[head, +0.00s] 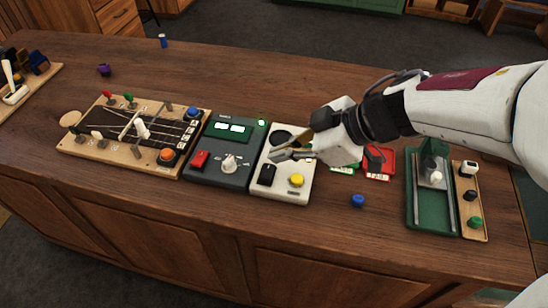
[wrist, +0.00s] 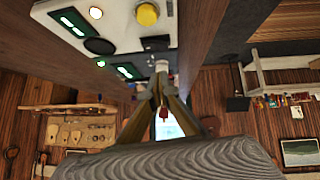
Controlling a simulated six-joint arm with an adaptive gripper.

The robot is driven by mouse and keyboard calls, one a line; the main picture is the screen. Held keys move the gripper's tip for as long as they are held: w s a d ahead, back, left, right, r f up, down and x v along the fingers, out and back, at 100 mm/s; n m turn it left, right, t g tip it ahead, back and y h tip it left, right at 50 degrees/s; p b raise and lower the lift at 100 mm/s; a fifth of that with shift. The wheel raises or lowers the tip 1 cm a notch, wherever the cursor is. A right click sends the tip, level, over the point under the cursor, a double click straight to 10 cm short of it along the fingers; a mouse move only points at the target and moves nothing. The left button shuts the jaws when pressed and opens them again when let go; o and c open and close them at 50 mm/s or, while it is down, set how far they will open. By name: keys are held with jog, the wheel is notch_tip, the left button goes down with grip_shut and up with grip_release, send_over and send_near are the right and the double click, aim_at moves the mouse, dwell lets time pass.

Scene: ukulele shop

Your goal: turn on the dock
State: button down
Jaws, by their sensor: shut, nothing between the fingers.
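A white control box (head: 280,190) stands on the counter, with a black rocker switch (head: 267,174), a yellow button (head: 296,180) and a dark round patch near its back. Left of it is a dark grey box (head: 217,176) with two lit displays, a red switch (head: 200,160) and a white knob (head: 230,163). I cannot tell which box is the dock. My gripper (head: 274,156) is shut and empty, over the white box and partly hiding it; contact cannot be told. In the wrist view the shut fingers (wrist: 162,80) point toward a white panel with a yellow button (wrist: 147,14) and green-lit displays.
A wooden board with levers, strings and buttons (head: 70,147) lies at the left. Red (head: 377,176) and green trays lie under my arm. A green tray (head: 419,215) stands at the right. The back counter is mostly clear.

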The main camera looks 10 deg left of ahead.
jog(key=v, duration=0.7)
jog(key=shift+d+r, duration=0.2)
jog(key=shift+r, duration=0.05)
jog(key=shift+w, duration=0.15)
dwell(0.3)
